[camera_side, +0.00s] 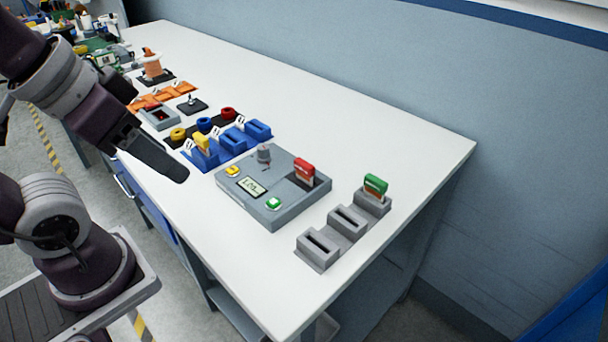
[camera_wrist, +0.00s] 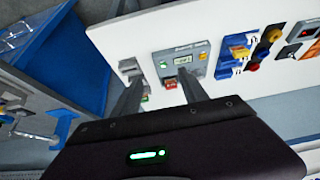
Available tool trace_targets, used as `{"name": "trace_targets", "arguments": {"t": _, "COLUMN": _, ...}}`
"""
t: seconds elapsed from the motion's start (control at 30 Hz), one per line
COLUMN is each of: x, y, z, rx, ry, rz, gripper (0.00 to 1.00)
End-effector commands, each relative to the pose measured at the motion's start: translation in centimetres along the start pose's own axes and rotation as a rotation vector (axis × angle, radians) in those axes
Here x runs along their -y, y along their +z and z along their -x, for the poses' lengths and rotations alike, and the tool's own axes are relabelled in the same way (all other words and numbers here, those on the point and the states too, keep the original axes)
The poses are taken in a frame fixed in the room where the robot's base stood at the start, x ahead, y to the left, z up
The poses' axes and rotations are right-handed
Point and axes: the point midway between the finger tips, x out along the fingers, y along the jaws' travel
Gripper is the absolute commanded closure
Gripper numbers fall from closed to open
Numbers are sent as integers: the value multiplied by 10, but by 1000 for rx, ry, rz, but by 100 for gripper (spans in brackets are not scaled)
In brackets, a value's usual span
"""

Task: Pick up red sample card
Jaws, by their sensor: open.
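The red sample card (camera_side: 304,170) stands upright in the dark slot on the right side of a grey tester box (camera_side: 285,212) with a small display. In the wrist view the red card (camera_wrist: 170,85) shows between my two fingers, farther off, at the edge of the tester (camera_wrist: 176,58). My gripper (camera_side: 178,174) is open and empty in the side view, above the front edge of the table and left of the tester, apart from the card. In the wrist view my gripper's fingers (camera_wrist: 160,88) are spread. The card's lower part is hidden in the slot.
A green card (camera_side: 375,185) stands in the rearmost of the grey holders (camera_side: 347,220) right of the tester; the other two are empty. Blue holders (camera_side: 232,142), one with a yellow card (camera_side: 202,143), stand to the left. The white table (camera_side: 330,125) is clear behind.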

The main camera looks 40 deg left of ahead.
Motion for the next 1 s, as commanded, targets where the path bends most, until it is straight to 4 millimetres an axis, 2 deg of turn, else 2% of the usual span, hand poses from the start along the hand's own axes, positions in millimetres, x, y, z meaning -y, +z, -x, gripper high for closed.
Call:
{"name": "trace_targets", "arguments": {"t": 0.03, "x": 0, "y": 0, "z": 0, "rx": 0, "ry": 0, "rz": 0, "gripper": 49}}
{"name": "trace_targets", "arguments": {"t": 0.1, "x": 0, "y": 0, "z": 0, "rx": 0, "ry": 0, "rz": 0, "gripper": 58}}
{"name": "trace_targets", "arguments": {"t": 0.4, "x": 0, "y": -3, "z": 0, "rx": 6, "ry": -2, "rz": -17, "gripper": 58}}
{"name": "trace_targets", "arguments": {"t": 0.47, "x": 1, "y": -16, "z": -2, "rx": 31, "ry": -9, "rz": -83, "gripper": 58}}
{"name": "trace_targets", "arguments": {"t": 0.57, "x": 3, "y": -58, "z": -15, "rx": 119, "ry": -13, "rz": -331, "gripper": 58}}
{"name": "trace_targets", "arguments": {"t": 0.6, "x": 4, "y": -80, "z": -26, "rx": 163, "ry": -3, "rz": -461, "gripper": 58}}
{"name": "trace_targets", "arguments": {"t": 0.67, "x": 6, "y": -110, "z": -49, "rx": 226, "ry": 28, "rz": -661, "gripper": 58}}
{"name": "trace_targets", "arguments": {"t": 0.7, "x": 6, "y": -128, "z": -68, "rx": 265, "ry": 59, "rz": -792, "gripper": 58}}
{"name": "trace_targets", "arguments": {"t": 0.77, "x": 8, "y": -151, "z": -100, "rx": 313, "ry": 117, "rz": -978, "gripper": 58}}
{"name": "trace_targets", "arguments": {"t": 0.8, "x": 9, "y": -163, "z": -123, "rx": 340, "ry": 161, "rz": -1091, "gripper": 58}}
{"name": "trace_targets", "arguments": {"t": 0.9, "x": 11, "y": -181, "z": -175, "rx": 376, "ry": 268, "rz": -1320, "gripper": 58}}
{"name": "trace_targets", "arguments": {"t": 1.0, "x": 13, "y": -187, "z": -210, "rx": 386, "ry": 346, "rz": -1462, "gripper": 58}}
